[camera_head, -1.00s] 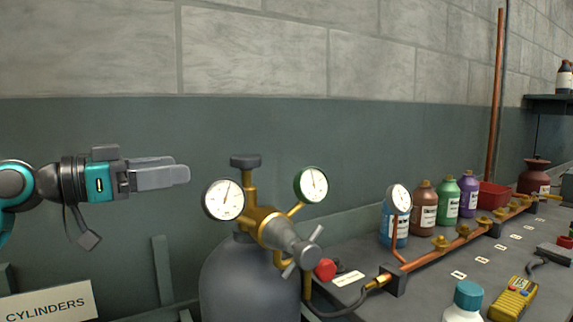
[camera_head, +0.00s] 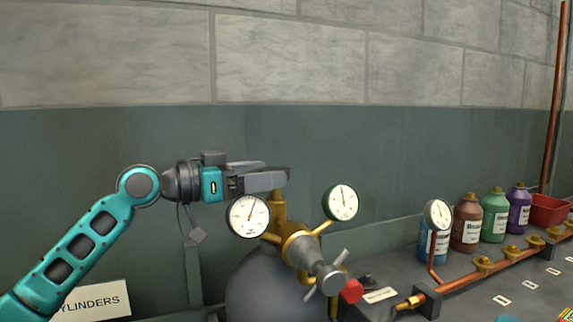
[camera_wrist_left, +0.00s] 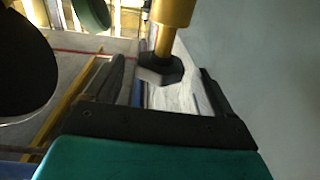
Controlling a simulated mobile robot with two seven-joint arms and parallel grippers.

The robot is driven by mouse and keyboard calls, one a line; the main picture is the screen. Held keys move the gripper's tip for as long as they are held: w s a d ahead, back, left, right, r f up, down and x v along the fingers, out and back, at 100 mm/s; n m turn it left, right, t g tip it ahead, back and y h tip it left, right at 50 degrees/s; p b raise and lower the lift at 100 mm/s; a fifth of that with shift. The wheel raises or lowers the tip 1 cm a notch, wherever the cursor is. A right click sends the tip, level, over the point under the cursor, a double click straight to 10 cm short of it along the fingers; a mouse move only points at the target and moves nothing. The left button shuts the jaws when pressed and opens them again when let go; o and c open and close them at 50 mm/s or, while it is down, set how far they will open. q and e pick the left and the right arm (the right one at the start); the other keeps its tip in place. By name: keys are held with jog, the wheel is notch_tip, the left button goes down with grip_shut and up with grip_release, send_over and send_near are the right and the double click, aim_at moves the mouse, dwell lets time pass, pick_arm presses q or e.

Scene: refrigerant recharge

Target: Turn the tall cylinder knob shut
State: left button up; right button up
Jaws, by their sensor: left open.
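The tall cylinder (camera_head: 275,285) is grey, with a brass valve body (camera_head: 298,247) on top. A brass stem (camera_head: 278,208) rises from it. In the head view its knob is hidden behind my left gripper (camera_head: 278,177), which reaches in from the left at knob height. In the left wrist view the dark, faceted knob (camera_wrist_left: 160,70) sits between the two open fingers at the end of the brass stem (camera_wrist_left: 172,28). Gaps show on both sides, so I see no firm hold. My right gripper is out of view.
Two round gauges, left (camera_head: 249,215) and right (camera_head: 342,202), flank the stem close under my gripper. A grey cross handle (camera_head: 329,276) and a red knob (camera_head: 352,291) are at the front. Bottles (camera_head: 467,222) and a copper manifold (camera_head: 460,281) stand at right.

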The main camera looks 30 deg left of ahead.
aim_at(286, 168)
pick_arm(q)
jog(key=shift+p+x, duration=0.45)
jog(key=shift+x, duration=2.15)
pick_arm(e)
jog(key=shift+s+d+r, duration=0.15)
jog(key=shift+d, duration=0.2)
pick_arm(q)
jog(key=shift+c, duration=0.4)
jog(key=c, duration=1)
jog(key=shift+o, duration=0.2)
